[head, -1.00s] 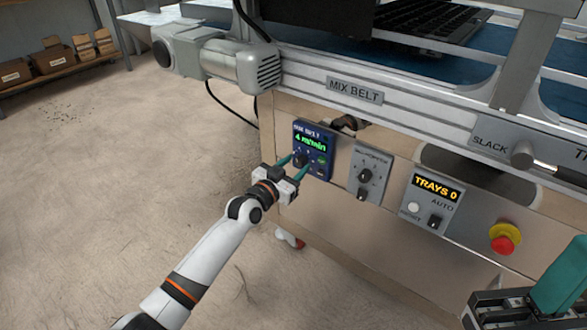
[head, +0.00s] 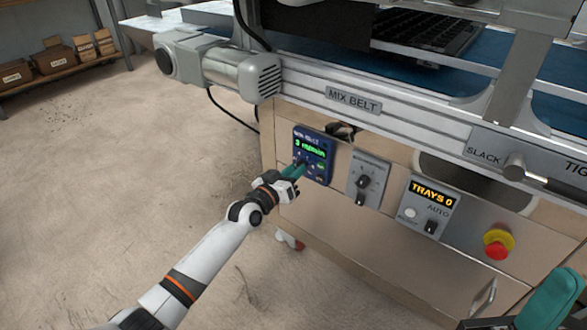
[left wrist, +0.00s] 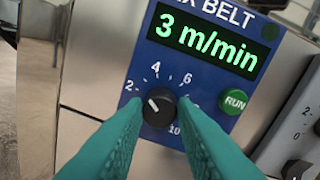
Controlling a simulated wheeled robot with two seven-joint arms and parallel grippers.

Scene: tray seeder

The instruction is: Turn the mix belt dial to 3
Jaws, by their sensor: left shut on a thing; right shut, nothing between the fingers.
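The mix belt panel (head: 325,153) is a blue box on the machine's front; it also shows in the left wrist view (left wrist: 181,55). Its green display (left wrist: 207,40) reads 3 m/min. The black dial (left wrist: 158,108) sits below the display, its white pointer turned up and left, between the 2 and 4 marks. My left gripper (head: 302,167) has its teal fingers shut on the dial, one on each side in the left wrist view (left wrist: 159,118). My right gripper (head: 548,305) is at the lower right corner, shut and empty, partly cut off by the picture edge.
A green RUN button (left wrist: 233,100) is right of the dial. A grey knob panel (head: 368,180), the TRAYS 0 panel (head: 431,203) and a red emergency button (head: 498,243) lie further right. Floor at left is clear.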

